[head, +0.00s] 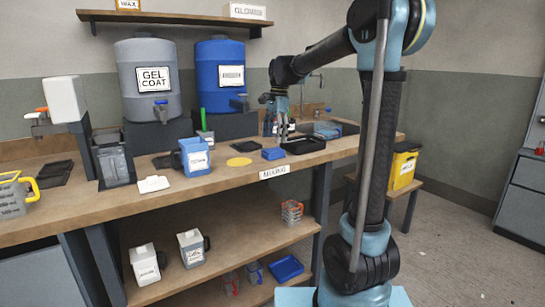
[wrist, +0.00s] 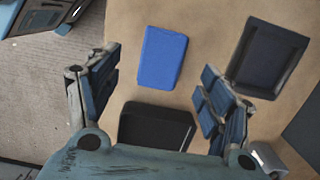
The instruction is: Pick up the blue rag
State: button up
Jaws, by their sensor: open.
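The blue rag (head: 274,153) looks like a small flat blue rectangle on the wooden bench top (head: 222,178), just left of a black tray (head: 303,145). In the wrist view the blue rag (wrist: 163,58) lies flat in the upper middle, in line with the gap between the fingers. My gripper (head: 284,134) is open and empty above the bench, close to the rag and the black tray. In the wrist view its two fingers (wrist: 160,66) are spread wide on either side, with nothing between them touching. The gripper's height above the rag is hard to judge.
A black tray (wrist: 155,126) lies below the rag in the wrist view, and a dark tray (wrist: 268,55) lies to its right.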

aim_at(274, 149)
jog(key=shift+a+f, duration=0.1)
jog(key=shift+f, duration=2.85)
jog(key=shift+f, duration=0.2)
jog(key=shift+c, duration=0.3)
jog(key=c, duration=1.1)
